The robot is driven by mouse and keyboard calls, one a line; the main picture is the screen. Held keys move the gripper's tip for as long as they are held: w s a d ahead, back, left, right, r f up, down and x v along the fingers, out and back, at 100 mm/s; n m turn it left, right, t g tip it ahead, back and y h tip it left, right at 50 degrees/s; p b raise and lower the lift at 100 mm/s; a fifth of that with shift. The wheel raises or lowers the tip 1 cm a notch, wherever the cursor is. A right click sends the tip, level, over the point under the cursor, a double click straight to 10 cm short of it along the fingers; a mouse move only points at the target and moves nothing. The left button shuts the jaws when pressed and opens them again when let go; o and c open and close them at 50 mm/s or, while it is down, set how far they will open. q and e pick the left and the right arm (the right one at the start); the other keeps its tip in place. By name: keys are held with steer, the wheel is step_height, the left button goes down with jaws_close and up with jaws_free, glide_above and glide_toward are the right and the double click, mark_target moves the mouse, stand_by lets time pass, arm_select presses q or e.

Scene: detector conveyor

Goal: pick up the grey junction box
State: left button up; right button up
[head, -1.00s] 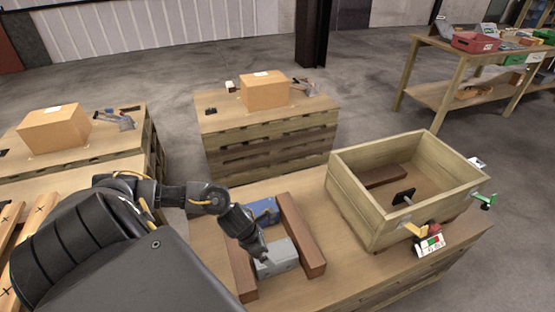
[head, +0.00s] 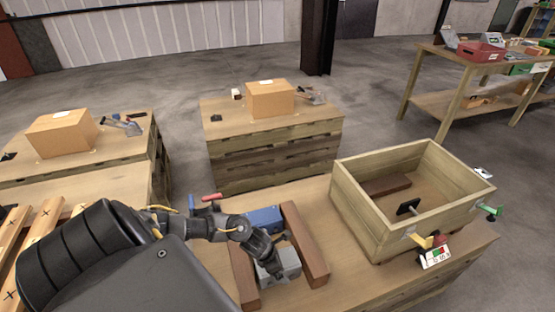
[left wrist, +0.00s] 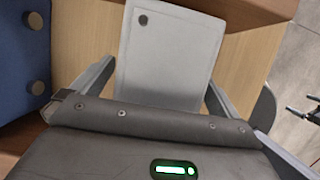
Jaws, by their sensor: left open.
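The grey junction box (head: 287,263) lies on the workbench between two brown wooden rails. In the left wrist view, the grey box (left wrist: 168,50) fills the middle, with one dark round screw showing near its corner. My left gripper (head: 268,270) is over the near-left part of the box, pointing down. In the left wrist view my left gripper (left wrist: 160,92) is open, with one finger on each side of the box. Whether the fingers touch it cannot be told.
A blue box (head: 262,219) lies just behind the grey box, between the rails. The right rail (head: 304,245) and left rail (head: 243,277) flank them closely. A wooden crate (head: 347,209) stands to the right on the same bench (head: 350,280).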

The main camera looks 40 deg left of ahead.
arm_select(q)
steer(key=shift+w+f, duration=0.1)
steer(key=shift+f, duration=0.1)
steer(key=c, duration=1.8)
steer(key=shift+w+r, duration=0.1)
steer(key=shift+c, duration=0.4)
